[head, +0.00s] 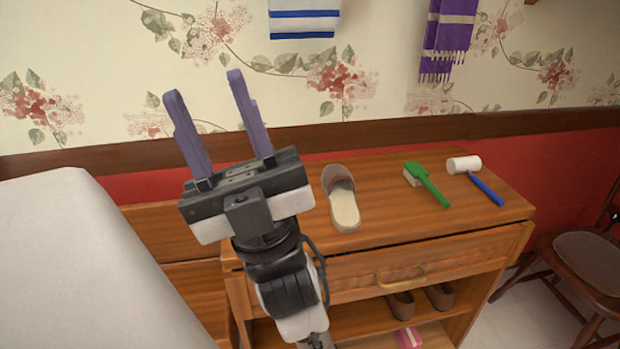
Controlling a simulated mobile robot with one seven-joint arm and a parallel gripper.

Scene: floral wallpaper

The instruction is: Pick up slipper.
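The slipper (343,205) lies on the left part of the wooden cabinet top (388,188). It has a cream insole and a brownish-grey toe cover, with the toe toward the wall and the open heel toward the front edge. My gripper (207,88) is raised to the left of the slipper. Its two purple fingers are spread apart and point upward, with nothing between them. The gripper body is close to the slipper in the picture but does not hide it.
A green brush (428,185) and a white roller with a blue handle (475,178) lie right of the slipper. Brown shoes (437,297) and a pink item (407,338) are on the shelves below. A chair (585,262) stands right. A white surface (80,265) fills the left.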

